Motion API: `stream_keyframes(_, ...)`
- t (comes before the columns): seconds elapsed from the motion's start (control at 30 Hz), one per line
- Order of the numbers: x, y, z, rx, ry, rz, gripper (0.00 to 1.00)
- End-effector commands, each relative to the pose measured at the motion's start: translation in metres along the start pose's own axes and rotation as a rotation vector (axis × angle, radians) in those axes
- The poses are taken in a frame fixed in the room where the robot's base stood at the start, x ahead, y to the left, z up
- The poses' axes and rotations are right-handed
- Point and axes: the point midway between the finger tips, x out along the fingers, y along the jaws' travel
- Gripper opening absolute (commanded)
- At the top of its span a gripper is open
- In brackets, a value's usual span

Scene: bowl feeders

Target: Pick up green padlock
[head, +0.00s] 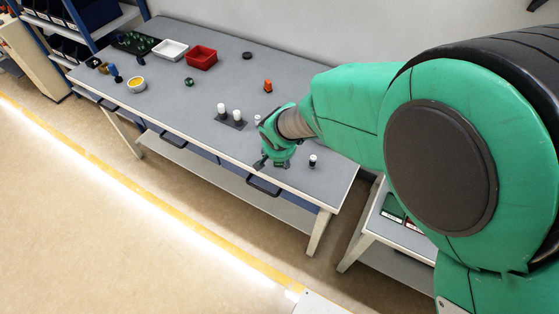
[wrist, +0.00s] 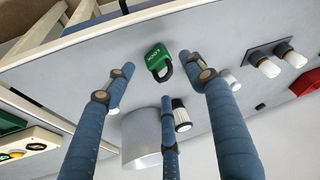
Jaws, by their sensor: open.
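The green padlock (wrist: 158,61) lies on the grey tabletop near its edge in the wrist view. Its body has pale lettering, and its dark shackle points down in the picture. My gripper (wrist: 156,76) is open and empty, with its blue fingers spread. Two fingertips are on the left and right of the padlock and a third is below it; I see no contact. In the head view my gripper (head: 271,160) is low over the front edge of the table, and my arm's green covers make the padlock hard to tell there.
A black-and-white cylinder (wrist: 181,116) and a large grey cylinder (wrist: 141,138) stand close by. White-topped pieces (wrist: 270,66) on a dark plate are to the right. The red bin (head: 202,58) is farther back on the table. A lower side table (head: 400,236) is beyond the right end.

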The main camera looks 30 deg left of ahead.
Motion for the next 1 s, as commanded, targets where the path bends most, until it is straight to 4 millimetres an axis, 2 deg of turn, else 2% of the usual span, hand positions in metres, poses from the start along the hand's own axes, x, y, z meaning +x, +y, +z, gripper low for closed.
stream_keyframes(0.43,0.005,0.000,0.001,0.000,-0.001,0.001,0.55)
stream_keyframes(0.8,0.044,-0.001,0.003,0.000,-0.002,0.001,0.55)
stream_keyframes(1.0,0.054,-0.001,0.002,-0.001,-0.001,0.001,0.55)
